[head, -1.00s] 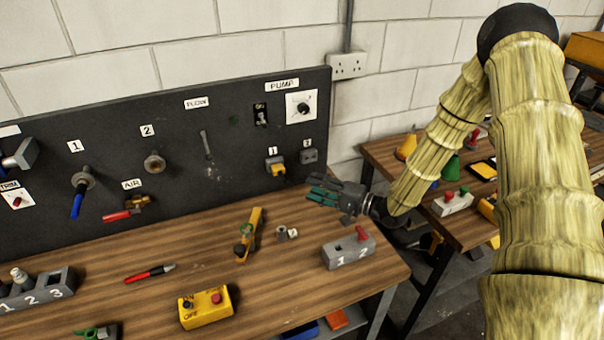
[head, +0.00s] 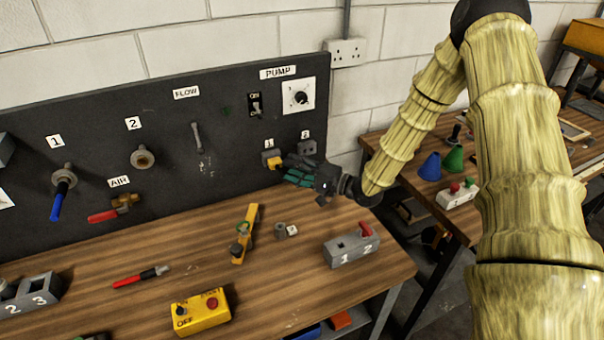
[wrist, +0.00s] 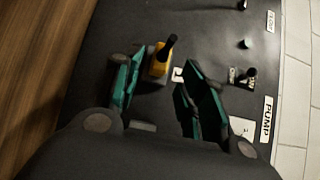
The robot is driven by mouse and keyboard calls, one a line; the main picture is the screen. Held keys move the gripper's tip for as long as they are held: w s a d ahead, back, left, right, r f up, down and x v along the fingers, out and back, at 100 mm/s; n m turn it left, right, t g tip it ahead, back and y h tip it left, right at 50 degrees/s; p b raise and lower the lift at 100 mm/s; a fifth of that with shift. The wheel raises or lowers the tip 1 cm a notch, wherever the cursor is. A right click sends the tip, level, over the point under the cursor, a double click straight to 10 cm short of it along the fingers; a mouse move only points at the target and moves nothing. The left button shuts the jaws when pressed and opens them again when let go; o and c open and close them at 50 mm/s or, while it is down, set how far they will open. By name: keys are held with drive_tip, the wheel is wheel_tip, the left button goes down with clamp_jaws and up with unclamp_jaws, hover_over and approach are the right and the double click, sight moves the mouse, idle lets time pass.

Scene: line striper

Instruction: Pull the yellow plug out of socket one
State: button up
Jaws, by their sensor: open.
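The yellow plug (head: 276,163) sits in grey socket one (head: 267,154) on the dark upright panel, under label 1. In the wrist view the yellow plug (wrist: 159,62) has a black stub sticking out of it. My gripper (head: 289,171) is at the panel, just right of the plug in the head view. In the wrist view my open gripper (wrist: 158,76) has its green fingers on either side of the plug, with the plug closer to the left finger. Whether a finger touches it I cannot tell. Grey socket two (head: 307,147) is just above my gripper and looks empty.
A pump knob (head: 299,95) and a toggle switch (head: 255,105) are above the sockets. On the wooden bench below are a grey block (head: 350,247) with a red lever, a yellow tool (head: 245,232) and a yellow switch box (head: 202,311).

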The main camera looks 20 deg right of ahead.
drive_tip(key=shift+b+x, duration=0.35)
drive_tip(key=shift+x, duration=1.9)
drive_tip(key=c, duration=0.6)
drive_tip(key=o, duration=0.6)
drive_tip(key=shift+s+d, duration=0.1)
drive_tip(key=p+v, duration=0.2)
drive_tip(key=v, duration=0.5)
drive_tip(key=shift+s+d+p, duration=0.25)
drive_tip(key=shift+p, duration=0.05)
